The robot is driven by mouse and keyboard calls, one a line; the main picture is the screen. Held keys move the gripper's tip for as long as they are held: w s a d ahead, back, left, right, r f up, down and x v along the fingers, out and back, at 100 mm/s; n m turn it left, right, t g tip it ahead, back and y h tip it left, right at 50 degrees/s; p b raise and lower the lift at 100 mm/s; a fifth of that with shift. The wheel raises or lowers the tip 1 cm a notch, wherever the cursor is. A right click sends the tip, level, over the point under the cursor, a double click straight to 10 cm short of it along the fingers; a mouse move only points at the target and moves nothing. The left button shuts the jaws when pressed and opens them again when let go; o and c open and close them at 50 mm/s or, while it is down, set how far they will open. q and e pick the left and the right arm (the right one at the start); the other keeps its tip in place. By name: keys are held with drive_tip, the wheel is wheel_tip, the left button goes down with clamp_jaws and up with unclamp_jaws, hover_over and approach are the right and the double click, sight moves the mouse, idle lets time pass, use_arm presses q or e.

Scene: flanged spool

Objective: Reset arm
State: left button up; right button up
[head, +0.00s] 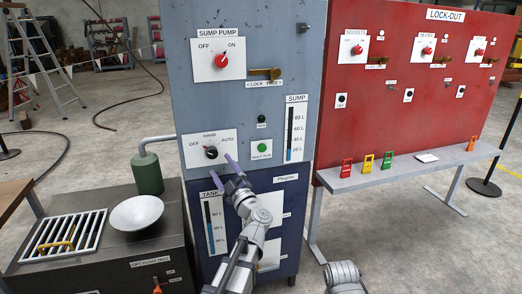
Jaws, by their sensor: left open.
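My left gripper (235,169) is open in front of the grey-blue control cabinet (272,33). Its two purple fingers point up, just right of the black OFF/AUTO selector knob (211,152) and below left of the green button (262,148). I see nothing between the fingers, and I cannot tell whether they touch the panel. The red SUMP PUMP knob (221,61) and the brass lock-free latch (264,73) are higher on the cabinet. Part of my right arm shows at the bottom edge, but its gripper is out of view.
The red LOCK-OUT board (395,105) stands at right, with a grey shelf (400,172) holding coloured padlocks. At left, a dark bench (110,252) bears a white bowl (136,213), a green cylinder (147,174) and a grate (64,235).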

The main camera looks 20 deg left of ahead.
use_arm(q)
drive_tip(key=w+d+f+m+t+h, duration=0.2)
drive_tip(key=w+d+m+t+h, duration=0.1)
drive_tip(key=d+m+h, duration=0.35)
drive_tip(key=w+d+f+m+t+h, duration=0.2)
drive_tip(key=w+d+m+t+h, duration=0.1)
drive_tip(key=d+m+h, duration=0.4)
drive_tip(key=s+d+f+m+g+h, duration=0.4)
drive_tip(key=d+f+m+g+h, duration=0.15)
drive_tip(key=d+f, duration=0.35)
drive_tip(key=s+a+f+g+y, duration=0.1)
drive_tip(key=s+a+f+g, duration=0.1)
drive_tip(key=s+f+g, duration=0.65)
drive_tip(key=s+a+f+g+y, duration=0.15)
drive_tip(key=s+f+g, duration=0.35)
drive_tip(key=s, duration=0.7)
drive_tip(key=s+d+r+m+p, duration=0.2)
drive_tip(key=d+r+p, duration=0.3)
drive_tip(key=r+p, duration=0.4)
drive_tip(key=s+d+r+m+y+p, duration=0.1)
drive_tip(key=s+d+r+p, duration=0.3)
drive_tip(key=r+p, duration=0.5)
drive_tip(key=shift+s+d+r+m+p, duration=0.35)
drive_tip(key=shift+d+m+p, duration=0.15)
drive_tip(key=shift+m+p, duration=0.4)
